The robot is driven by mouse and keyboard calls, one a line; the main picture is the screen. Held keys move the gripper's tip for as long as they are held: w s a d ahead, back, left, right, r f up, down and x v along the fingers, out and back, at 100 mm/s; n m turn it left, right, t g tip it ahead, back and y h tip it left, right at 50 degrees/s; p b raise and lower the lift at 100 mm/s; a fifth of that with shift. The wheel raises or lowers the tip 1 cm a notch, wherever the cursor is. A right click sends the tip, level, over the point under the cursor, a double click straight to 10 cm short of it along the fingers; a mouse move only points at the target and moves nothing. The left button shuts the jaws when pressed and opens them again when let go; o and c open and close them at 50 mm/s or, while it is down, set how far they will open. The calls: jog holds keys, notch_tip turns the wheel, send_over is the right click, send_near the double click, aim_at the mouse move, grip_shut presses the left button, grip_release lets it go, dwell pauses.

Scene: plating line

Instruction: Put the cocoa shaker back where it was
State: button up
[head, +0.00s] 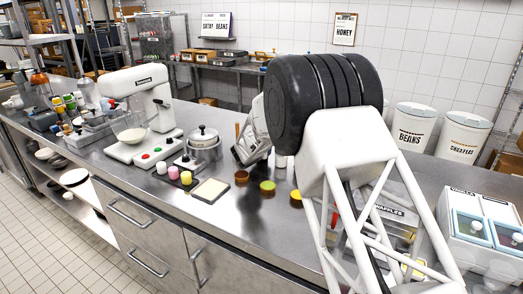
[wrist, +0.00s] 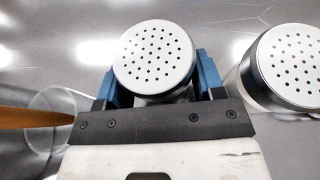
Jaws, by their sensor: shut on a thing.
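A shaker (wrist: 153,56) with a pale, round, perforated lid sits between the blue fingers of my gripper (wrist: 157,72) in the wrist view. My gripper is shut on it. Its body is mostly hidden under the lid, and no label shows, so I cannot tell from its look that it is the cocoa one. A second shaker (wrist: 291,66), with a perforated lid and dark rim, stands to the right, apart from the held one. In the head view my arm hides most of my gripper and the held shaker. I cannot tell whether the held shaker touches the counter.
A clear glass (wrist: 52,122) with a wooden handle over it is left of my gripper. On the steel counter (head: 226,222) are a white mixer (head: 137,82), a pot (head: 204,143), small jars (head: 267,188) and a pale square pad (head: 210,190). The counter's front strip is clear.

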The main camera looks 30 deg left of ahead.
jog(key=o, duration=1)
jog(key=shift+f, duration=0.1)
jog(key=shift+r, duration=0.2)
jog(key=shift+v, duration=6)
